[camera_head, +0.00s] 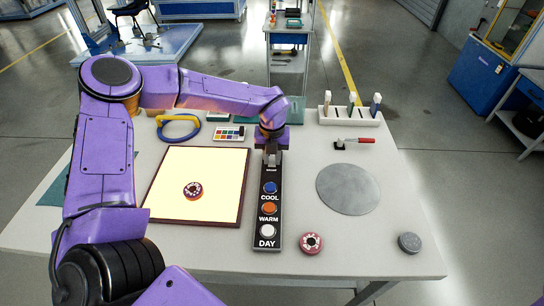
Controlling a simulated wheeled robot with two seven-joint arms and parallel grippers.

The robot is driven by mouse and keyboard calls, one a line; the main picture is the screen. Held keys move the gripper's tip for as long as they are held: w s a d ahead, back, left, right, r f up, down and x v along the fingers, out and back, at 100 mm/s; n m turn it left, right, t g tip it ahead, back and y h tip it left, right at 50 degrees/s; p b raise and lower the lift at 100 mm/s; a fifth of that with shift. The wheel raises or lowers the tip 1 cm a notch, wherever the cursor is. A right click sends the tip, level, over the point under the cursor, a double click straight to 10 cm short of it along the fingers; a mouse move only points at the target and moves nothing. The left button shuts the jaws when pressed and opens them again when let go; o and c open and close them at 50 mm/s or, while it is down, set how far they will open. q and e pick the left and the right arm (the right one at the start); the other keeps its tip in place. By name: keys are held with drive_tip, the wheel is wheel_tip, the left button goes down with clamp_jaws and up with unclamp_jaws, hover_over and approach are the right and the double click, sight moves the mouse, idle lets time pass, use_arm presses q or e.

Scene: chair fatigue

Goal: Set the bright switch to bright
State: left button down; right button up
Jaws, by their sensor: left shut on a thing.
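A black control panel (260,225) lies on the table with its long side running away from me. It carries a blue button (270,187) above the word COOL, an orange button (269,208) above WARM and a white button (267,231) above DAY. My left gripper (271,157) reaches down over the far end of the panel, its fingers shut on the bright switch there. The gripper mostly hides the switch, so I cannot tell its setting. To its left, a dark-framed light panel (215,165) glows pale yellow. My right gripper is out of view.
A red and white ring (193,190) lies on the light panel. A similar ring (311,243), a grey puck (409,242), a grey disc (347,189) and a red-handled tool (355,141) lie to the right. A white rack (350,117) stands at the back.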

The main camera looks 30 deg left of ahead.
use_arm(q)
drive_tip(key=shift+f+t+b, duration=0.25)
drive_tip(key=shift+t+b, duration=0.05)
drive_tip(key=shift+b, duration=0.15)
drive_tip(key=shift+s+r+y, duration=0.1)
drive_tip(key=shift+r+y, duration=0.05)
drive_tip(key=shift+y, duration=0.15)
drive_tip(key=shift+r, duration=0.1)
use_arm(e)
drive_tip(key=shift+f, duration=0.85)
use_arm(q)
drive_tip(key=c, duration=1)
unclamp_jaws()
drive_tip(key=shift+o, duration=0.4)
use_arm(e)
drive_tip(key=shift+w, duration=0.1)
use_arm(q)
wheel_tip(320, 180, up, 10)
drive_tip(key=s+b, duration=0.1)
drive_tip(key=shift+d+r, duration=0.15)
drive_tip(key=shift+d, duration=0.25)
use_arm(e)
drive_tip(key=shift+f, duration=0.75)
